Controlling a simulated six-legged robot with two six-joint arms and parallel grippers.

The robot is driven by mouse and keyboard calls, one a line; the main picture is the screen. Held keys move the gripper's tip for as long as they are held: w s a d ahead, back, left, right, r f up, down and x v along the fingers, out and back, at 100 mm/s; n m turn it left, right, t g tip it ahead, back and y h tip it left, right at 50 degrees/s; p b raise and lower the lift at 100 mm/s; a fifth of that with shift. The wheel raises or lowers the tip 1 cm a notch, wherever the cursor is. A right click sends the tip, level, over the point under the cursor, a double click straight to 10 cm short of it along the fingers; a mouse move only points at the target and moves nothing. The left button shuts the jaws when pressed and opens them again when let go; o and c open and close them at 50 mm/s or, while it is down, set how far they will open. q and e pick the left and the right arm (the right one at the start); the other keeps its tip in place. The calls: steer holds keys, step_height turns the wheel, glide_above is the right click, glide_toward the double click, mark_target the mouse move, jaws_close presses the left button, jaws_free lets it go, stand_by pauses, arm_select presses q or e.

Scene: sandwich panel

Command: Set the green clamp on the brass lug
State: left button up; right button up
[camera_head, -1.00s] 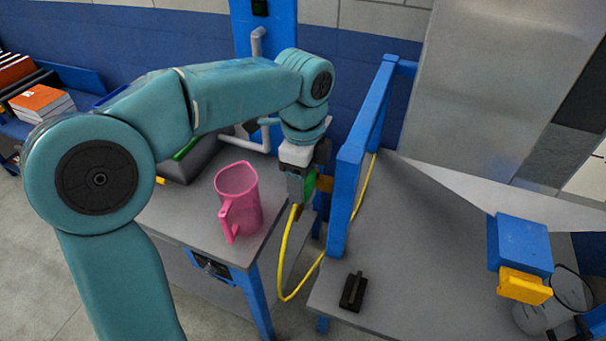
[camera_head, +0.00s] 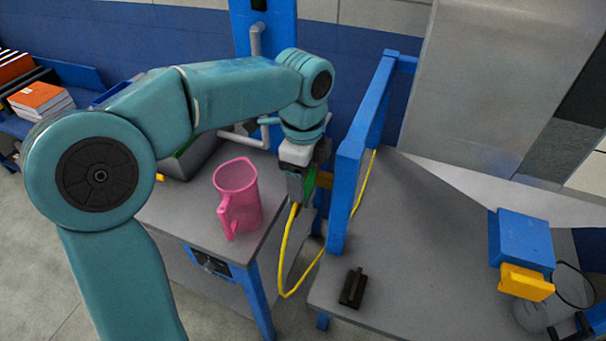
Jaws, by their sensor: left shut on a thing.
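My left gripper (camera_head: 301,190) is shut on the green clamp (camera_head: 309,184), beside the blue upright frame between the two tables. A yellow cable (camera_head: 285,254) hangs from the clamp in a loop. The brass lug (camera_head: 325,179) sticks out from the left side of the blue frame (camera_head: 349,190), right by the clamp. The clamp and lug appear very close; I cannot tell whether they touch. The gripper hides part of the clamp. My right gripper is not in view.
A pink jug (camera_head: 238,203) stands on the left grey table (camera_head: 176,222), left of my gripper. A black block (camera_head: 352,288) lies on the right grey table (camera_head: 410,275). A blue and yellow block (camera_head: 524,252) and a glass vessel (camera_head: 562,298) are at far right.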

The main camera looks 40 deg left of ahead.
arm_select(q)
steer(key=shift+f, duration=0.1)
steer(key=o, duration=1.2)
step_height(320, 180, up, 16)
steer(key=p, duration=0.3)
steer(key=shift+r, duration=0.2)
